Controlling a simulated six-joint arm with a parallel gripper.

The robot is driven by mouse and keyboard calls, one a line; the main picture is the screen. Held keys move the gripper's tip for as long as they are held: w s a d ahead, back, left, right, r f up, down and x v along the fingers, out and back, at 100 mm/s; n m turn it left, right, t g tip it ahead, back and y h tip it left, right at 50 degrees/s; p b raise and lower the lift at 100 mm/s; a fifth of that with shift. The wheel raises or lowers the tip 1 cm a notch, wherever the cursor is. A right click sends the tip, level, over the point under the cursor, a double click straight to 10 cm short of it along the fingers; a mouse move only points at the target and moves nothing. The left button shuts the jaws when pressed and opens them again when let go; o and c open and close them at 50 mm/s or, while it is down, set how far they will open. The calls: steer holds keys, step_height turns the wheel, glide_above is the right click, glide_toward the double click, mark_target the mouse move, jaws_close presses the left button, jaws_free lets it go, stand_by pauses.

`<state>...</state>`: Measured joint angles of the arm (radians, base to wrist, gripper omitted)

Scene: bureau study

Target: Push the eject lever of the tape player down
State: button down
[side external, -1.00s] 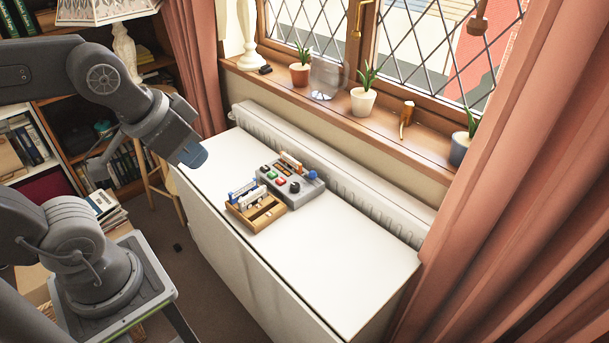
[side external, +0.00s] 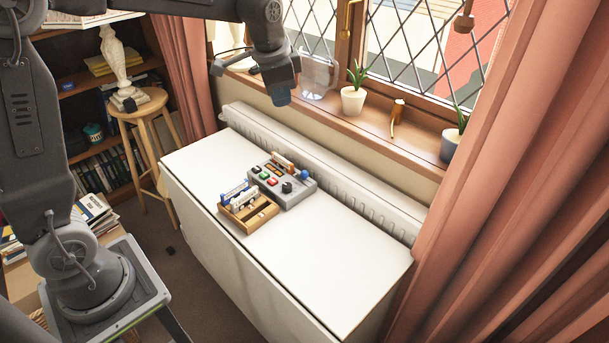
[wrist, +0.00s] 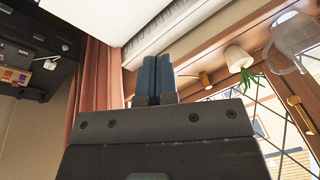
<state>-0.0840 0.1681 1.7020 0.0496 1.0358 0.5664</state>
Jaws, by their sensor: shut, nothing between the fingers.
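The tape player (side external: 284,186) is a grey box with coloured buttons and a dark knob, lying on the white cabinet top. A blue ball (side external: 304,174) shows at its right end; it looks like the tip of the eject lever, whose arm is too small to make out. My gripper (side external: 283,99) hangs high above and behind the player, near the window sill, apart from it. Its blue fingers (wrist: 156,76) are together and empty in the wrist view. The player is not visible in the wrist view.
A wooden tray (side external: 262,217) with blue and white cassettes sits directly in front of the player. The white top (side external: 335,245) is clear to the right. Behind are a radiator (side external: 350,190) and a sill with a potted plant (side external: 353,98) and a glass jug (side external: 314,78).

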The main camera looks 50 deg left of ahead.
steer(key=w+a+f+m+g, duration=0.2)
steer(key=w+a+f+m, duration=0.15)
steer(key=w+f, duration=0.7)
steer(key=m+g, duration=0.1)
steer(key=m, duration=0.2)
glide_above(305, 171)
steer(key=d, duration=0.1)
steer(key=shift+n, duration=0.25)
steer(key=f, duration=1.4)
steer(key=shift+w, duration=0.3)
steer(key=shift+f, duration=0.2)
steer(key=shift+s+a+f, duration=0.1)
steer(key=shift+a+f, duration=0.05)
steer(key=shift+f, duration=1.45)
steer(key=shift+s+a+f, duration=0.1)
steer(key=shift+a+f, duration=0.05)
steer(key=shift+f, duration=1.4)
steer(key=shift+a+f, duration=0.1)
steer(key=shift+f, duration=0.35)
steer(key=shift+s+f, duration=0.1)
steer(key=shift+f, duration=0.2)
steer(key=shift+w+d+r, duration=0.35)
steer(key=shift+w+d, duration=0.1)
steer(key=shift+d, duration=0.25)
steer(key=shift+w+d+r, duration=0.3)
steer(key=shift+w+d, duration=0.15)
steer(key=shift+d, duration=0.2)
